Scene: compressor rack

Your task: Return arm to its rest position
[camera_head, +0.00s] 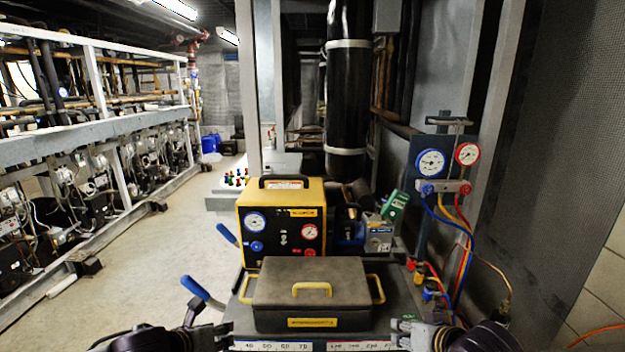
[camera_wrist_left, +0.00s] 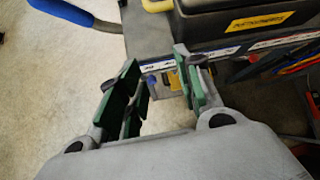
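My left gripper (camera_head: 218,334) is at the bottom left of the head view, beside the front left corner of the cart. In the left wrist view its green-padded fingers (camera_wrist_left: 160,82) are apart with nothing between them. My right gripper (camera_head: 402,333) is at the bottom of the head view, by the cart's front right corner; its finger gap is not clear. Both arms come in low from the bottom edge. A grey toolbox (camera_head: 312,273) with yellow handles sits on the cart between and beyond the grippers.
A yellow machine with gauges (camera_head: 281,219) stands behind the toolbox. A blue-gripped handle (camera_head: 203,291) sticks out left of the cart, near my left gripper. A gauge manifold (camera_head: 443,186) with coloured hoses hangs at right. The floor (camera_head: 150,275) at left is clear.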

